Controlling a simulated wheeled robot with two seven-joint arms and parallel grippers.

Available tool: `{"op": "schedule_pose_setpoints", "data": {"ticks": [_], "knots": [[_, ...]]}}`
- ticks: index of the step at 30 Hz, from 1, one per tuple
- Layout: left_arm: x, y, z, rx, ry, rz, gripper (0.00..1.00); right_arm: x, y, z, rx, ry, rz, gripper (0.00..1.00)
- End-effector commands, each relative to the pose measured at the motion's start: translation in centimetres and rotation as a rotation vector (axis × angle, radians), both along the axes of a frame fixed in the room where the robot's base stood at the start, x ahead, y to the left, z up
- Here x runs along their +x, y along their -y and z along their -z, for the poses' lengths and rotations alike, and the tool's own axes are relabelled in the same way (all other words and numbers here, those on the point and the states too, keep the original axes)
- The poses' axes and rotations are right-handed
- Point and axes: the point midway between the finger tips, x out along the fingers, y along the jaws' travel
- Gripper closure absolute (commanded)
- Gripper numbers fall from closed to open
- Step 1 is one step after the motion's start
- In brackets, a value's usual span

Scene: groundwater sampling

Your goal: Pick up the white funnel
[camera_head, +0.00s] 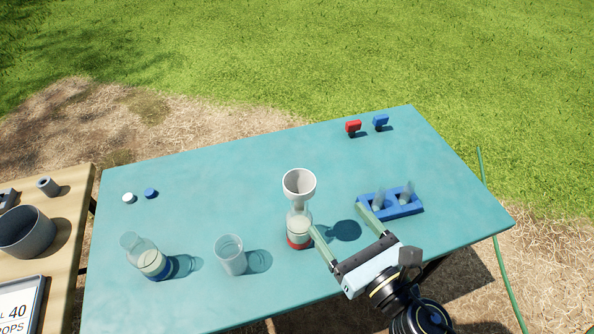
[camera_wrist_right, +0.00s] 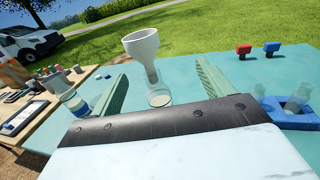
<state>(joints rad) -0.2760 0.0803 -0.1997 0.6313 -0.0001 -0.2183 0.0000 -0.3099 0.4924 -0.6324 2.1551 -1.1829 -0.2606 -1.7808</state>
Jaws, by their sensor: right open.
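The white funnel (camera_head: 299,184) stands upright with its stem in the neck of a clear bottle with a red band (camera_head: 300,228) on the teal table. In the right wrist view the funnel (camera_wrist_right: 141,45) rises above the bottle (camera_wrist_right: 158,92), between and beyond my fingertips. My right gripper (camera_head: 340,218) is open and empty, in front of and to the right of the bottle. Its two green fingers also show in the right wrist view (camera_wrist_right: 164,82). I cannot see contact with the funnel. My left gripper is not in view.
A blue rack (camera_head: 402,207) with clear vials stands right of the gripper. A clear cup (camera_head: 230,254) and a labelled bottle (camera_head: 147,258) stand left. The table's back middle is clear.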

Motion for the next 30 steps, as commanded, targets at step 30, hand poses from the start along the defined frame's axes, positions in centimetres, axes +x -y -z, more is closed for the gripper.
{"op": "schedule_pose_setpoints", "data": {"ticks": [30], "knots": [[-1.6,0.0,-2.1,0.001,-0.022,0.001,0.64,8.0,-8.0,-1.3,0.014,0.014,-0.062,0.2]]}}
